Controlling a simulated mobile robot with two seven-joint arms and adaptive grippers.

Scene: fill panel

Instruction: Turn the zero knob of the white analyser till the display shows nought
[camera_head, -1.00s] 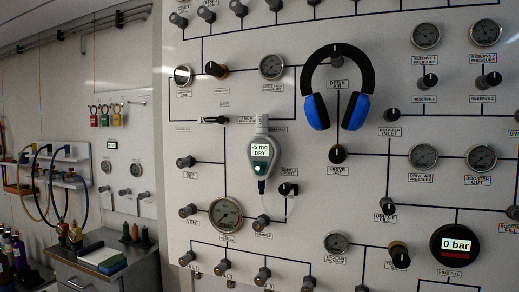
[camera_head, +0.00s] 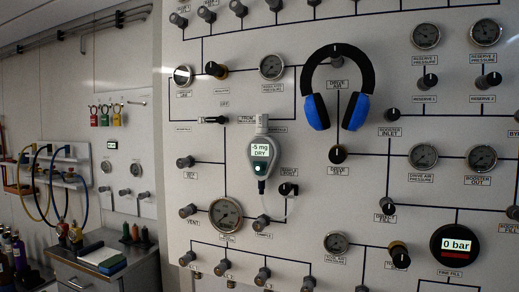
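A hand-held grey meter (camera_head: 261,172) hangs on the large panel, its lit display (camera_head: 260,150) reading "-5 mg DRY". A green round button or knob (camera_head: 260,169) sits below that display. On the wall at the left, a white unit (camera_head: 121,160) carries a small dark display (camera_head: 112,145) whose digits are too small to read. Round knobs or dials (camera_head: 135,170) sit below it. I cannot tell for certain which of the two is the white analyser, nor pick out a zero knob. Neither of my grippers is in view.
The panel (camera_head: 400,60) is covered with valve knobs and gauges, including a "0 bar" readout (camera_head: 457,244). Blue-padded headphones (camera_head: 338,85) hang on it. A metal cabinet (camera_head: 105,270) and hoses (camera_head: 52,180) stand at the left. Bottles (camera_head: 15,250) crowd the lower left corner.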

